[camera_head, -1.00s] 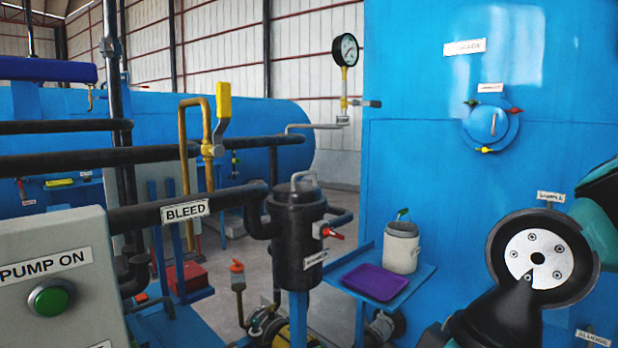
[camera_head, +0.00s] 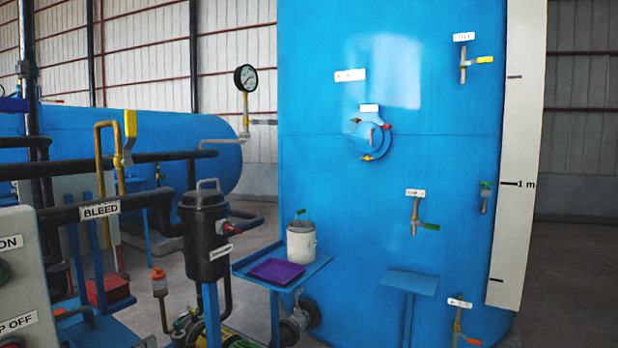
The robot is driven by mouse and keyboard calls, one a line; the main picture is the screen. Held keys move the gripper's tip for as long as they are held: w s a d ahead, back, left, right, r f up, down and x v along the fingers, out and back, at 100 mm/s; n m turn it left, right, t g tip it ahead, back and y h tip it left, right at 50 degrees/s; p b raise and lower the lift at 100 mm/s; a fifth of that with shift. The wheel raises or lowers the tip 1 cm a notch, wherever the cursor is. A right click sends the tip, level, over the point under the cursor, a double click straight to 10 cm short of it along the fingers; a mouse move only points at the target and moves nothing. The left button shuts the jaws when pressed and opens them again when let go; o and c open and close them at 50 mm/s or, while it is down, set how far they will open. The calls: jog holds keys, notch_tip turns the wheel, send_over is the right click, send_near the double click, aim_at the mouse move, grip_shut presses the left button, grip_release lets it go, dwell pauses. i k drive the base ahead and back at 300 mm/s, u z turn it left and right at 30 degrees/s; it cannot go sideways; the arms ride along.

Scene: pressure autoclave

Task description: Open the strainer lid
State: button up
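The strainer (camera_head: 206,240) is a black upright cylinder left of centre in the head view, joined to the black bleed pipe. Its lid (camera_head: 204,199) sits on top, with a grey bent handle (camera_head: 208,184) rising from it. The lid looks closed. A red-handled valve (camera_head: 226,227) and a white label (camera_head: 221,252) are on its right side. My gripper is not in this view.
A blue shelf (camera_head: 316,264) right of the strainer holds a purple tray (camera_head: 276,271) and a grey pot (camera_head: 301,241). A big blue tank (camera_head: 330,150) stands behind. The pump panel (camera_head: 30,290) is at the left edge. Floor (camera_head: 570,280) at right looks clear.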

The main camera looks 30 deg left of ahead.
aim_at(198, 200)
jog(key=z, duration=0.15)
jog(key=i, duration=1.9)
jog(key=u, duration=1.25)
jog(key=i, duration=0.9)
jog(key=u, duration=1.05)
